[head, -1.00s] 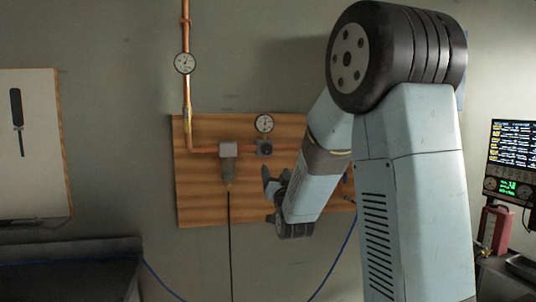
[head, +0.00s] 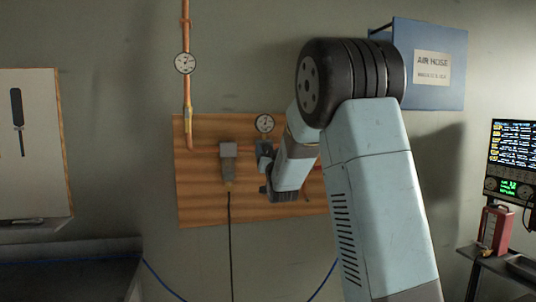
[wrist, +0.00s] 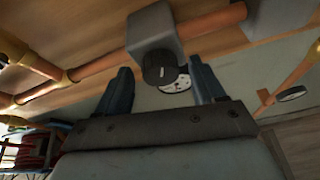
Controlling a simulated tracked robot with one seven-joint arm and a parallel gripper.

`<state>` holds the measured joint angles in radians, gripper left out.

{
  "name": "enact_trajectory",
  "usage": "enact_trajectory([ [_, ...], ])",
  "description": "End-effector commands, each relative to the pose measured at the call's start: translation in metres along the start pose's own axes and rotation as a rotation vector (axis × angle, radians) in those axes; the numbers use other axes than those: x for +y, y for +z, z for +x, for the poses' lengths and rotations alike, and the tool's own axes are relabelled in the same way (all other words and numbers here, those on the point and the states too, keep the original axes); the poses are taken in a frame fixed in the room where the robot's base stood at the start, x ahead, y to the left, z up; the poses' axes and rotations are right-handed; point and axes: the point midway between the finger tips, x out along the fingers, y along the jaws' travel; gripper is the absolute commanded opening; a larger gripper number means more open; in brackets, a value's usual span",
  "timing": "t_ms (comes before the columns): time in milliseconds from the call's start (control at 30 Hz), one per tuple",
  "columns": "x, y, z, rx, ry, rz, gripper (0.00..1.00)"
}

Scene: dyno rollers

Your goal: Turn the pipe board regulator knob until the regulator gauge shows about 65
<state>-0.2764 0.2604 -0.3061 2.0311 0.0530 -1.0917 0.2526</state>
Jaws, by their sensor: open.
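The regulator is a grey block (wrist: 153,28) on the copper pipe, with a dark round knob (wrist: 159,70) facing my gripper in the wrist view. My gripper (wrist: 159,65) is open, with one finger on each side of the knob and gaps showing on both sides. The regulator gauge (wrist: 177,82) shows partly behind the knob. In the head view, this gauge (head: 265,123) has a white dial above the regulator (head: 263,147); its reading is too small to tell. There my gripper (head: 265,162) is at the regulator and partly hides it.
The wooden board (head: 205,195) hangs on the wall. A second gauge (head: 185,63) sits on the upright copper pipe. A grey fitting (head: 228,150) with a hanging dark line is just left of my gripper. A blue air hose panel (head: 440,65) is behind my arm.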

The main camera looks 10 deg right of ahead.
Motion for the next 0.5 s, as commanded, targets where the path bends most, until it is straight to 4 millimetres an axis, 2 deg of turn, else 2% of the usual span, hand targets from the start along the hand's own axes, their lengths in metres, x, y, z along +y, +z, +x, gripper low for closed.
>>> enact_trajectory([
  [267,0.0002,-0.0001,0.0009,0.0,0.0,0.0,0.68],
  [500,0.0004,-0.0002,0.0008,0.0,0.0,-0.001,0.45],
])
